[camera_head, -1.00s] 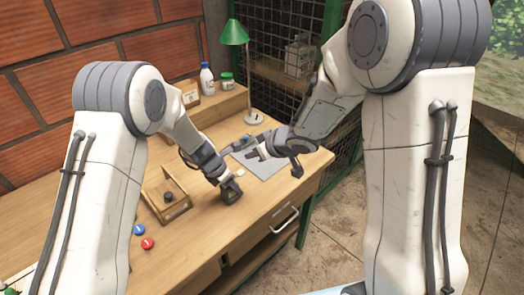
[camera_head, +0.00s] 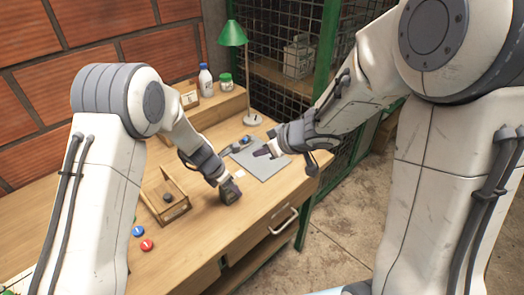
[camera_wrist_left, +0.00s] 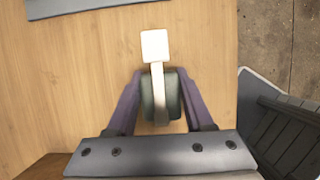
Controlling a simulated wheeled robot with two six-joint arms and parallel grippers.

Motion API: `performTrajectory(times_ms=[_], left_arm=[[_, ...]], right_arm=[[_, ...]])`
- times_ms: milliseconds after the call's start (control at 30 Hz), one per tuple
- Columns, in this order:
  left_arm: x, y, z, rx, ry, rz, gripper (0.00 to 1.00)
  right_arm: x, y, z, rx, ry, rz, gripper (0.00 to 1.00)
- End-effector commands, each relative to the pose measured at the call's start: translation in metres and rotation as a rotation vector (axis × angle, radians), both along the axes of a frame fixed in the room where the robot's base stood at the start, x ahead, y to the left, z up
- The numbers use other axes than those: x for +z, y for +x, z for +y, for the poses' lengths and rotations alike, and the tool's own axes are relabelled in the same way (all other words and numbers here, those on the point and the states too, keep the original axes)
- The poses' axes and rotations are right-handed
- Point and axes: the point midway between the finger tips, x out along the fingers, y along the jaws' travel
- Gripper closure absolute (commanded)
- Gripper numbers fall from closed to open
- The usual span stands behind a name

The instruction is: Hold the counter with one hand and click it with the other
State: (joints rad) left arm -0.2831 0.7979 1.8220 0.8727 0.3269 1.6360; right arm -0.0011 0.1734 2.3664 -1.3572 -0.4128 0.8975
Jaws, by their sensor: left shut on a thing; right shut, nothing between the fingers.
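The counter is a small dark block (camera_head: 231,193) at the tip of my left gripper (camera_head: 228,185), over the front of the wooden table. In the left wrist view the dark grey-green counter (camera_wrist_left: 161,103) sits between the two purple fingers (camera_wrist_left: 155,100), which are shut on it. A pale strip with a square end (camera_wrist_left: 155,45) lies across it and reaches beyond the fingertips. My right gripper (camera_head: 263,152) is shut and empty. It appears over the grey mat, behind and to the right of the counter, apart from it.
The grey mat (camera_head: 268,168) lies on the table (camera_head: 205,232). A wooden box (camera_head: 160,211) with a dark item stands left of my left gripper. A blue disc (camera_head: 138,230) and a red disc (camera_head: 147,245) lie in front of it. A green lamp (camera_head: 232,34) stands behind.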

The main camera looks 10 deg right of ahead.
Motion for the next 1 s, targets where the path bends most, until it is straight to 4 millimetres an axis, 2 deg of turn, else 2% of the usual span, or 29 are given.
performTrajectory(times_ms=[33,100,133,400,533,667,1000], left_arm=[[0.000,0.000,0.000,0.000,0.000,0.000,0.44],[0.000,0.000,0.000,0.000,0.000,0.000,0.17],[0.000,0.000,0.000,0.000,0.000,0.000,0.13],[0.000,0.000,0.000,0.000,0.000,0.000,0.13],[0.007,-0.001,0.002,0.000,-0.001,-0.002,0.13],[0.027,-0.004,0.009,0.001,-0.001,-0.006,0.13],[0.091,-0.019,0.031,0.000,-0.001,-0.004,0.13]], right_arm=[[0.000,0.000,0.000,0.000,0.000,0.000,1.00],[0.000,0.000,0.000,0.000,0.000,0.000,1.00],[0.000,0.000,0.000,0.000,0.000,0.000,1.00],[0.000,0.000,0.000,0.000,0.000,0.000,1.00],[0.000,0.000,0.000,0.000,0.000,0.000,1.00],[0.000,0.000,0.000,0.000,0.000,0.000,1.00],[0.000,0.000,0.000,0.000,0.000,0.000,1.00]])
